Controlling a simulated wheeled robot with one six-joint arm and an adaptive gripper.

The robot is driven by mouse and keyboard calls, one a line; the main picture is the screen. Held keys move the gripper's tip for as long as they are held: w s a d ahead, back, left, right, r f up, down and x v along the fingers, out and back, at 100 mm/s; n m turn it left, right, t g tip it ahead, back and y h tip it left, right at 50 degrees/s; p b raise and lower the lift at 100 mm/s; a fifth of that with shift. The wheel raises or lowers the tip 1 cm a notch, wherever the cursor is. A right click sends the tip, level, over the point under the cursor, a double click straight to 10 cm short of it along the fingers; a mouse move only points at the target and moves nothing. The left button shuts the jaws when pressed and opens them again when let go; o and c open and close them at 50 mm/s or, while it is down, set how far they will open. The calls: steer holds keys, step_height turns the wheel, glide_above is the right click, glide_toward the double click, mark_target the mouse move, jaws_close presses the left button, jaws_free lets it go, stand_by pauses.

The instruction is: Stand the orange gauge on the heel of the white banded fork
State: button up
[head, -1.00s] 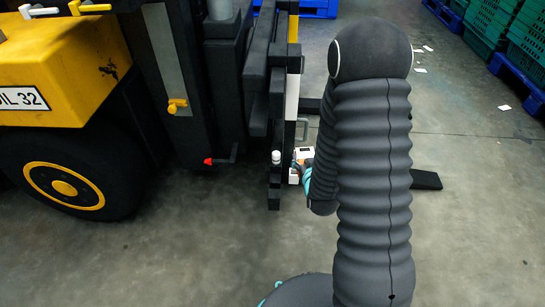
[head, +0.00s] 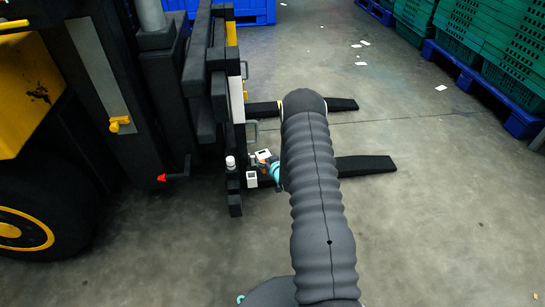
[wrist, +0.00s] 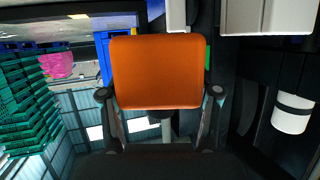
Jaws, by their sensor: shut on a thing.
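My gripper (wrist: 160,94) is shut on the orange gauge (wrist: 155,73), a plain orange block with rounded corners, held between the two fingertips in the wrist view. In the head view my gripper (head: 274,170) is small and partly hidden by my arm, close to the forklift's carriage at the base of the near fork (head: 365,165). A bit of orange shows there between small white blocks (head: 251,178). The far fork (head: 340,104) lies beyond. A white strip (head: 237,100) runs up the carriage side; I cannot tell which fork it belongs to. No contact under the gauge is visible.
The forklift's black mast and yellow body (head: 30,90) fill the left. Green crates (head: 510,50) on blue pallets stand at the back right.

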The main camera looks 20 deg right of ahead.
steer(key=shift+n+y, duration=0.5)
steer(key=shift+n, duration=0.1)
steer(key=shift+w+d+f+b, duration=0.5)
steer(key=shift+w+d+f, duration=0.45)
steer(key=shift+f, duration=0.9)
steer(key=shift+w+d+f+b, duration=0.55)
steer(key=shift+w+d+f, duration=0.45)
steer(key=shift+f, duration=0.9)
steer(key=shift+w+d+f+b, duration=0.5)
steer(key=shift+w+d+f, duration=0.45)
steer(key=shift+f, duration=0.9)
steer(key=shift+s+f+b, duration=0.1)
steer(key=shift+f+b, duration=0.5)
steer(key=shift+b, duration=0.05)
steer(key=o, duration=1.5)
steer(key=v, duration=1.2)
steer(key=shift+r, duration=0.1)
